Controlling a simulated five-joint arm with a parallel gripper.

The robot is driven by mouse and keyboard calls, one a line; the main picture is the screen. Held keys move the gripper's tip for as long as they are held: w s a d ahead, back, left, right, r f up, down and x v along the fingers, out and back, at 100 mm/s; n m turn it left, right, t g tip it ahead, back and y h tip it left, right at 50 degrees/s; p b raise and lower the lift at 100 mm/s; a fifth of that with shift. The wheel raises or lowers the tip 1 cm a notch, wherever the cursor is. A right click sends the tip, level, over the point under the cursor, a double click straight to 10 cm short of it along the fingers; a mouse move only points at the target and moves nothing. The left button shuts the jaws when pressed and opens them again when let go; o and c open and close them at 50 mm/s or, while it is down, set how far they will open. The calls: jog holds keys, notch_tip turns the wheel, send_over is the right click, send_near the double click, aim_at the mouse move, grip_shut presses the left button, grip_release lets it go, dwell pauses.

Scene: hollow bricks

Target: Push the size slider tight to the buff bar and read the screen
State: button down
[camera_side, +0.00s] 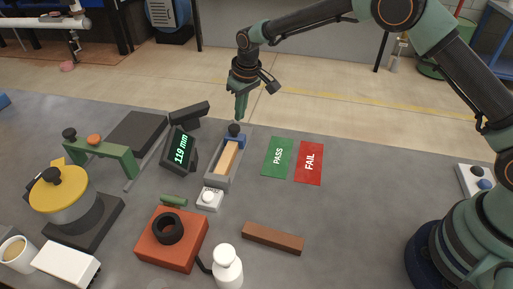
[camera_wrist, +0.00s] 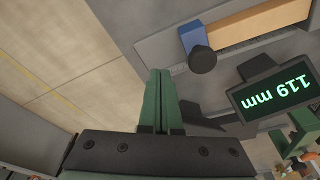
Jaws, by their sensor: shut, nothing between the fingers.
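The blue size slider (camera_side: 236,141) with its black knob (camera_side: 235,129) sits at the far end of a grey tray. The buff bar (camera_side: 228,157) lies in the tray next to it. In the wrist view the slider (camera_wrist: 193,37) is beside the bar's end (camera_wrist: 255,22); I cannot tell whether they touch. The screen (camera_side: 181,149) reads 119 mm, and it shows too in the wrist view (camera_wrist: 275,93). My gripper (camera_side: 240,118) is shut and empty, its green fingers close above the knob in the side view. In the wrist view its tips (camera_wrist: 159,72) are left of the knob, apart from it.
Green PASS (camera_side: 278,157) and red FAIL (camera_side: 309,162) cards lie right of the tray (camera_side: 211,180). A brown bar (camera_side: 272,238), a red block with a black ring (camera_side: 172,240) and a white bottle (camera_side: 227,268) stand nearer.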

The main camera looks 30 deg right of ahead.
jog(key=shift+r, duration=1.85)
jog(key=s+d+r+m+t, duration=0.1)
jog(key=s+d+r, duration=0.4)
jog(key=r, duration=0.3)
jog(key=s+d+r+t, duration=0.1)
jog(key=s+d+r, duration=0.3)
jog(key=s+r, duration=0.25)
jog(key=s+d+m, duration=0.1)
jog(key=s+d, duration=0.2)
jog(key=s, duration=0.5)
jog(key=s+d+m+t, duration=0.1)
jog(key=s+d, duration=0.2)
jog(key=s, duration=0.5)
jog(key=shift+d+r+h, duration=0.3)
jog(key=shift+d+r, duration=0.1)
